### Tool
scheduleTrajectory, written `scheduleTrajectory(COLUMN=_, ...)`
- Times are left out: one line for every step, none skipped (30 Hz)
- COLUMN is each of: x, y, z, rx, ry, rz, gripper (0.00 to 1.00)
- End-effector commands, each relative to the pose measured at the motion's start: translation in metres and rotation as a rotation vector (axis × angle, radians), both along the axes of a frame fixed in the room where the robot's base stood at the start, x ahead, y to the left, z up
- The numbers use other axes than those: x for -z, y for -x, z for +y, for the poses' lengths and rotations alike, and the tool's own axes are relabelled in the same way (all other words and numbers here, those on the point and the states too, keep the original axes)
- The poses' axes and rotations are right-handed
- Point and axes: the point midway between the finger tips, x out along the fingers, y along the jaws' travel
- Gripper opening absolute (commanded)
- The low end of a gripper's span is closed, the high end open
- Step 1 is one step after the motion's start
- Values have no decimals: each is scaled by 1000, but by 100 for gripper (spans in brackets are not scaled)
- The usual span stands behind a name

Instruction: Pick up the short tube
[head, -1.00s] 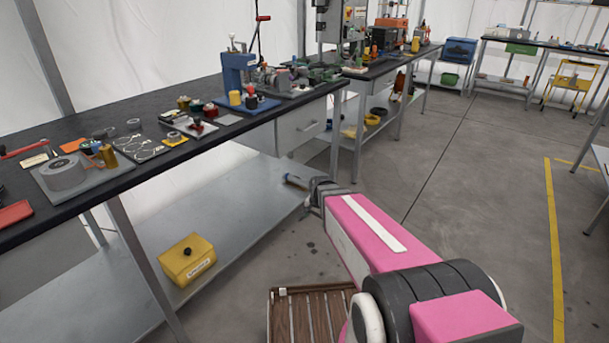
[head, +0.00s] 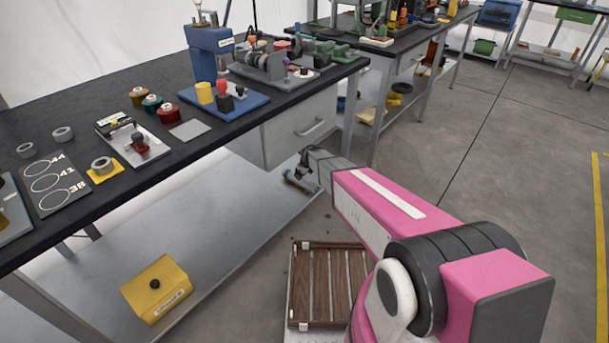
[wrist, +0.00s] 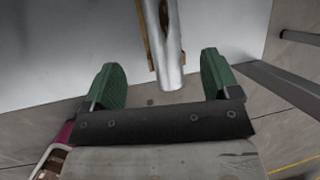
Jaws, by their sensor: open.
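A silvery metal tube (wrist: 165,45) lies lengthwise in the wrist view, with brown edges of a support showing beside it. Its near end is between my fingers, with a gap on each side. Its far end is cut off by the picture's top, so its full length is hidden there. In the head view the tube (head: 301,184) is small, on the grey lower shelf (head: 225,225) near its right end. My gripper (wrist: 160,78) is open, with two green finger pads, and empty. In the head view my gripper (head: 302,172) is just above the tube, its fingers hard to make out.
The black bench top (head: 90,95) with rings and fixtures overhangs the shelf. A drawer unit (head: 300,125) hangs under it, close to my arm. A yellow box (head: 157,287) stands on the shelf at left. A slatted wooden tray (head: 330,285) is beside my arm. Floor at right is clear.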

Motion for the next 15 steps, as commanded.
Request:
scheduleTrajectory(x=3, y=-2, z=1, rx=6, ry=-3, rz=1, gripper=82)
scheduleTrajectory(x=4, y=-2, z=2, rx=8, ry=-4, rz=1, gripper=82)
scheduleTrajectory(x=7, y=-4, z=3, rx=9, ry=-5, rz=1, gripper=82)
scheduleTrajectory(x=10, y=-5, z=3, rx=9, ry=-5, rz=1, gripper=82)
scheduleTrajectory(x=13, y=-6, z=4, rx=9, ry=-5, rz=1, gripper=82)
scheduleTrajectory(x=18, y=-9, z=5, rx=9, ry=-5, rz=1, gripper=82)
scheduleTrajectory(x=22, y=-11, z=5, rx=8, ry=-4, rz=1, gripper=82)
scheduleTrajectory(x=26, y=-13, z=6, rx=8, ry=-4, rz=1, gripper=82)
scheduleTrajectory(x=32, y=-15, z=8, rx=8, ry=-4, rz=1, gripper=82)
scheduleTrajectory(x=36, y=-17, z=9, rx=8, ry=-4, rz=1, gripper=82)
scheduleTrajectory(x=40, y=-19, z=9, rx=7, ry=-4, rz=1, gripper=82)
scheduleTrajectory(x=45, y=-20, z=10, rx=7, ry=-3, rz=2, gripper=82)
scheduleTrajectory(x=48, y=-21, z=11, rx=7, ry=-3, rz=2, gripper=82)
scheduleTrajectory(x=50, y=-22, z=11, rx=7, ry=-3, rz=2, gripper=82)
scheduleTrajectory(x=52, y=-22, z=11, rx=7, ry=-3, rz=2, gripper=82)
